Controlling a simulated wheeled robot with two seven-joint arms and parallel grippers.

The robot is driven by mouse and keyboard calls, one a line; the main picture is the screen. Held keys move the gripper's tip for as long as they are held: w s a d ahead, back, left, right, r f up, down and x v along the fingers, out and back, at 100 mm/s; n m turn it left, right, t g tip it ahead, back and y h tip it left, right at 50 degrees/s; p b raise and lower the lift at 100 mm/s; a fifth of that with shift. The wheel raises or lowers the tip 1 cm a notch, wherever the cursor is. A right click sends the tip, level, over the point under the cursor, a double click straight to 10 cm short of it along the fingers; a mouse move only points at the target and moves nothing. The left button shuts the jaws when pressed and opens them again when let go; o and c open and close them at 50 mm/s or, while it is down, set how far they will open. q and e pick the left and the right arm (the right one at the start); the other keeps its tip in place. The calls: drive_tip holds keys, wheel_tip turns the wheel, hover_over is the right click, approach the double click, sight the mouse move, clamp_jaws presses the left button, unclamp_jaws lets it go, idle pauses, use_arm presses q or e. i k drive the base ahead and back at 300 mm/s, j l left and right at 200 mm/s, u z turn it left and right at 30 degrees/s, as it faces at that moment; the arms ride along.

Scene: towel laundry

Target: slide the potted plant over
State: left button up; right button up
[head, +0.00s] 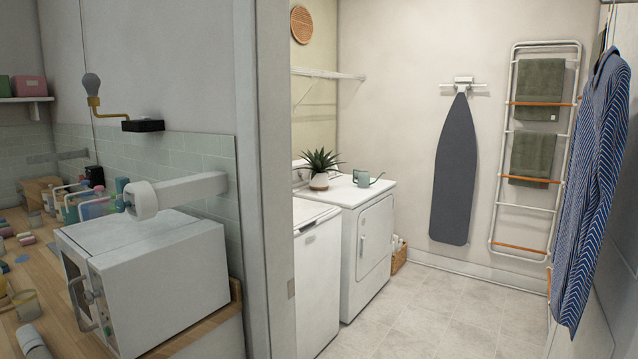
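The potted plant (320,163) has spiky green leaves in a small pale pot (319,182). It stands upright on top of the white laundry machines, towards the back near the wall. It appears to be on the farther machine (367,240), close to the edge beside the nearer one (318,285). A grey-green watering can (365,180) stands to its right on the same top, apart from it. Neither of my grippers is in view.
A wall end and door frame (265,180) stand between me and the machines. A counter with a white microwave (160,275) is at left. A striped shirt (592,190) hangs at right by a towel rack (535,150). The tiled floor (440,315) is clear.

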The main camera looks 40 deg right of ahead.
sight(319, 181)
drive_tip(key=i+l+u, duration=0.15)
drive_tip(key=l+u, duration=0.35)
drive_tip(key=i+l+u, duration=0.1)
drive_tip(key=l+u, duration=0.25)
drive_tip(key=u, duration=0.15)
drive_tip(key=l+u, duration=0.1)
drive_tip(key=l, duration=0.75)
drive_tip(key=k+l, duration=0.1)
drive_tip(key=l, duration=1.55)
drive_tip(key=i+l, duration=0.15)
drive_tip(key=l, duration=1.4)
drive_tip(key=i+l+z, duration=0.1)
drive_tip(key=l, duration=0.65)
drive_tip(key=i+l, duration=0.15)
drive_tip(key=l, duration=0.6)
drive_tip(key=k+l, duration=0.1)
drive_tip(key=l, duration=0.8)
drive_tip(key=k+l, duration=0.1)
drive_tip(key=l, duration=0.8)
drive_tip(key=l+u, duration=0.5)
drive_tip(key=k+l+u, duration=0.2)
drive_tip(key=l+u, duration=0.3)
